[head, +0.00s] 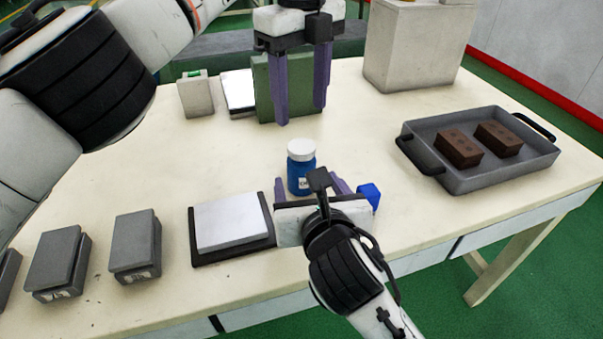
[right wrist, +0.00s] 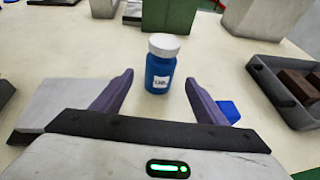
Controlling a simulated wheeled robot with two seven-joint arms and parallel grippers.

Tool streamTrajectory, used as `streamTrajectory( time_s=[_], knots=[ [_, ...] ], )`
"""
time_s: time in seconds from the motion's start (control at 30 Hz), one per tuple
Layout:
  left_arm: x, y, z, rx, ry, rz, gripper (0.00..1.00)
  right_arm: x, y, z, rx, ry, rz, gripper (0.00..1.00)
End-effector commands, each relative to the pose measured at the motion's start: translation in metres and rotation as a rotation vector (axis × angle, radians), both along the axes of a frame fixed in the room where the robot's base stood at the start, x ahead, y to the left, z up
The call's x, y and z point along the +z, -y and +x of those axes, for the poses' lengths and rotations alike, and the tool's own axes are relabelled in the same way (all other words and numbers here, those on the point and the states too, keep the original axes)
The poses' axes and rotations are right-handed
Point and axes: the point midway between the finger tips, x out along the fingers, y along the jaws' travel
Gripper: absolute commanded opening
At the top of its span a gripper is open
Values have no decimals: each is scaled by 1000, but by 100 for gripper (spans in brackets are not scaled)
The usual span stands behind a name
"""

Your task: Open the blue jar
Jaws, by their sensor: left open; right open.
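The blue jar (head: 301,176) with a white lid (head: 301,150) stands upright on the table, its lid on. It also shows in the right wrist view (right wrist: 160,75), with a white label on its front. My right gripper (head: 337,186) is open and low over the table, on the near side of the jar. In the right wrist view the jar stands just beyond and between the two purple fingertips (right wrist: 158,80), apart from them. My left gripper (head: 301,115) is open, pointing down, above and behind the jar, and holds nothing.
A small blue block (head: 370,195) lies right of my right gripper. A white-topped plate (head: 230,222) and several grey boxes (head: 136,245) are at the left. A grey tray (head: 500,178) with two brown bricks (head: 459,147) is at the right. A green box (head: 262,90) stands behind.

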Motion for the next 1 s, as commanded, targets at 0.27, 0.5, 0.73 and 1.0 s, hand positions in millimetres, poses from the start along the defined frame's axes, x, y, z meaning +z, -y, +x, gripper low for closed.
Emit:
streamTrajectory(
  time_s=[0.27,0.5,0.73,1.0],
  knots=[
    [0,0,0,0,0,0,55,-19,-7,46,-2,-1,1,67],
    [0,0,0,0,0,0,55,-28,-11,70,0,0,0,67],
    [0,0,0,0,0,0,55,-30,-12,74,1,1,1,67],
    [0,0,0,0,0,0,55,-30,-12,74,1,1,1,43]
  ],
)
